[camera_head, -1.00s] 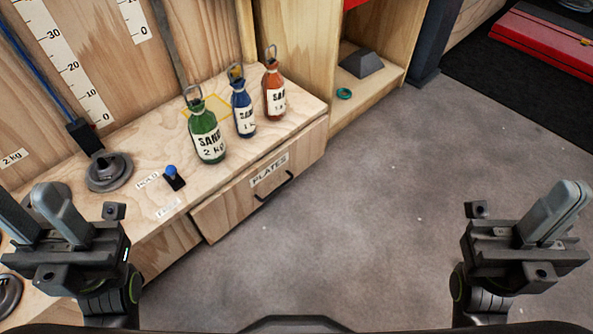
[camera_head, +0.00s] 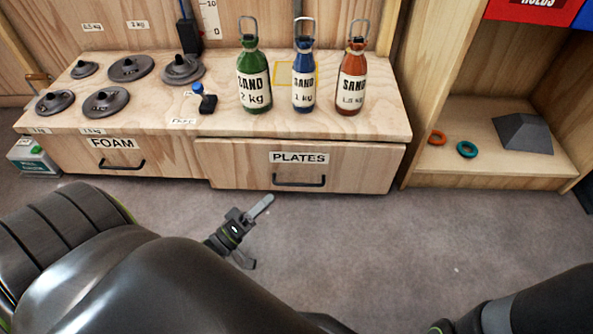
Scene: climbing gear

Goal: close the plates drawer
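The plates drawer (camera_head: 245,168) is a wooden drawer front labelled PLATES with a black bar handle (camera_head: 299,182), under the right part of the bench. Its front stands a little out from the neighbouring foam drawer (camera_head: 75,158), so it is slightly open. My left gripper (camera_head: 259,232) is in front of and below the drawer in the picture, a little left of the handle and apart from it. Its fingers are spread and hold nothing. My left arm covers the lower left.
On the bench top (camera_head: 225,122) stand green (camera_head: 254,85), blue (camera_head: 303,85) and red (camera_head: 351,85) sand bottles, and several grey plates. A shelf (camera_head: 490,165) with two rings and a grey block is at right. The floor (camera_head: 400,240) before the drawer is clear.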

